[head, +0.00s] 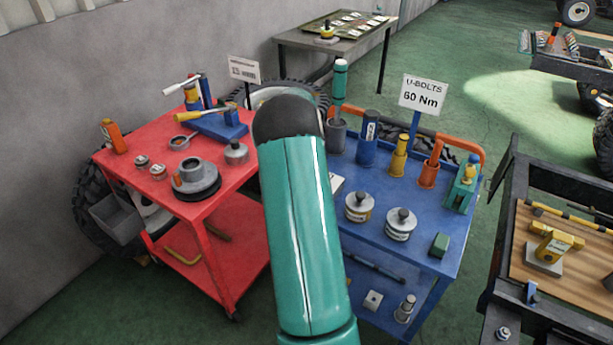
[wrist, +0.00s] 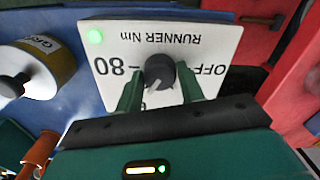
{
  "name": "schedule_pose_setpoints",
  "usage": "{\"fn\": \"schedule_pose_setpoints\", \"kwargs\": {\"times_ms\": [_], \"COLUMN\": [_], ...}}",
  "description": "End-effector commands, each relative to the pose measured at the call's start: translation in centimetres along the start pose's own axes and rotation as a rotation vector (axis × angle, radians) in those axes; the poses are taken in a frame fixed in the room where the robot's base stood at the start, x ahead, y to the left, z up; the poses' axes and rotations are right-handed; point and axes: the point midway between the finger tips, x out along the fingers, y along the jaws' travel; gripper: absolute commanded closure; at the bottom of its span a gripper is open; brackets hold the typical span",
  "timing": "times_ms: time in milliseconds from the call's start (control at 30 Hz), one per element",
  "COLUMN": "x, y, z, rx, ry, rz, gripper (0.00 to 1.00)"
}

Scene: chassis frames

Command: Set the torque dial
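The torque dial is a dark round knob (wrist: 160,72) on a white panel (wrist: 215,45), seen upside down in the wrist view. The panel reads "RUNNER Nm", "OFF" and "80", with a green light at its corner. The knob's pale pointer is toward the picture's bottom, slightly left, near a mark partly hidden by my gripper. My gripper (wrist: 160,88) has its two green fingers on either side of the knob, with small gaps showing. In the head view my arm hides the gripper and most of the panel. A sign (head: 422,95) reads "U-BOLTS 60 Nm".
A labelled yellow canister (wrist: 45,65) is close by at left in the wrist view.

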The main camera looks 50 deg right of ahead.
Motion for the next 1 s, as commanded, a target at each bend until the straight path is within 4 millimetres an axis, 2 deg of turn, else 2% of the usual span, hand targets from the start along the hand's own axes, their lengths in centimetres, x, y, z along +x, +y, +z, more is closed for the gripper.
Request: {"fn": "schedule_pose_setpoints", "kwargs": {"times_ms": [33, 100, 367, 533, 667, 1000], "x": [0.0, 0.0, -0.1, -1.2, -3.6, -11.0], "y": [-0.1, 0.0, 0.0, 0.0, 0.0, 0.0], "z": [0.0, 0.0, 0.0, 0.0, -0.1, -0.1], "rx": [-0.001, -0.001, -0.001, -0.001, -0.001, -0.001], "ry": [0.001, 0.0, 0.0, 0.001, 0.003, 0.004], "rz": [-0.001, -0.001, 0.0, -0.001, -0.001, -0.002], "gripper": [0.52, 0.42, 0.42, 0.42, 0.42, 0.42]}}
